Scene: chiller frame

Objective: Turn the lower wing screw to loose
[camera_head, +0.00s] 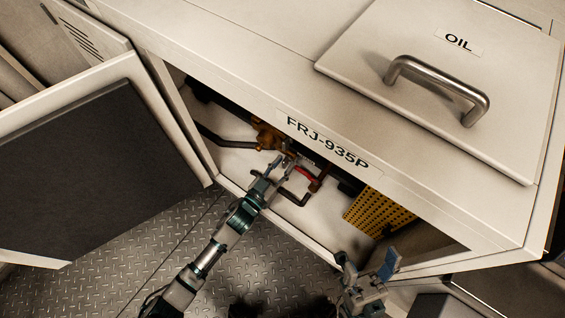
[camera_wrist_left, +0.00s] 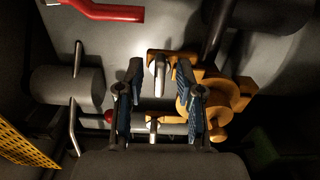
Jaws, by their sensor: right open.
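My left gripper (camera_head: 287,163) reaches inside the open cabinet, close to the orange-brown valve fitting (camera_head: 269,137). In the left wrist view the left gripper (camera_wrist_left: 158,82) has its two blue-padded fingers apart. A silver wing-shaped piece (camera_wrist_left: 159,68) on the orange fitting (camera_wrist_left: 190,85) shows between the fingertips, with a gap on each side. A second silver piece (camera_wrist_left: 153,127) sits on a pipe nearer the palm. I cannot tell which of the two is the lower wing screw. My right gripper (camera_head: 366,280) is open and empty outside the cabinet, at the bottom of the head view.
The cabinet's front rail (camera_head: 300,128) runs just above my left gripper. A red handle (camera_head: 305,176) and a yellow perforated panel (camera_head: 378,214) lie to its right. The cabinet door (camera_head: 85,165) stands open at left. An OIL lid (camera_head: 440,80) is on top.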

